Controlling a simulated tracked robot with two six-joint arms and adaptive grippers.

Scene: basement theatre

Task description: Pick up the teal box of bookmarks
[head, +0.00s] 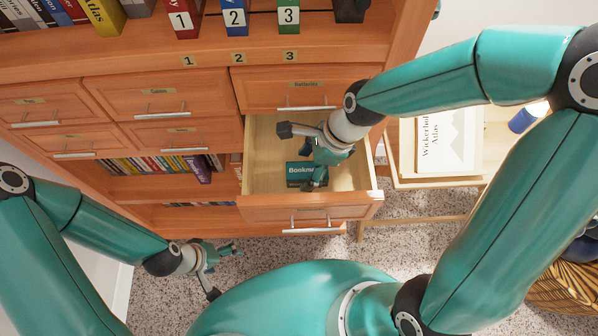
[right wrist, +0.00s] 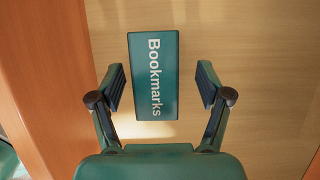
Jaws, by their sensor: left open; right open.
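The teal box of bookmarks (head: 298,174) lies in an open wooden drawer (head: 262,160), partly hidden by my right gripper in the head view. In the right wrist view the box (right wrist: 153,75) shows its white "Bookmarks" label. My right gripper (head: 312,180) is inside the drawer over the box. In the right wrist view its open fingers (right wrist: 160,88) stand on either side of the box's near half, with a gap on each side. My left gripper (head: 222,270) is open and empty, low over the carpet at the left.
The drawer's front panel (head: 310,212) and side walls surround the box. Speckled carpet (head: 290,252) lies below.

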